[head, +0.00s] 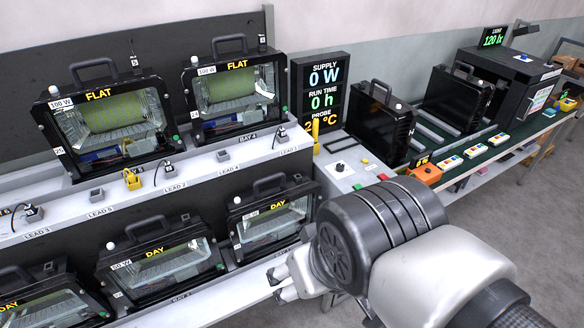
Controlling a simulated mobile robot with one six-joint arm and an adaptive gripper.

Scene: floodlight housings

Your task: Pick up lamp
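Several black floodlight lamps with top handles are in the head view; which one the task means is not clear. Two lamps marked FLAT stand on the upper shelf, one at left (88,148) and one nearer the middle (208,122). Three marked DAY stand on the lower shelf: right (250,238), middle (135,283) and a cut-off left one (62,305). Two more stand on the right-hand bench (372,135) (455,112), faces turned away. My gripper (281,284) is by the lower shelf's front edge, below the right DAY lamp. Its fingertips are apart, with nothing seen between them.
A display panel (322,90) reads SUPPLY 0 W. Lead plugs and small blocks lie along the upper ledge (70,215). An orange box (425,174) and several coloured cards lie on the right bench. A black test box (500,75) reads 120 lx. Grey floor (525,215) is clear at right.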

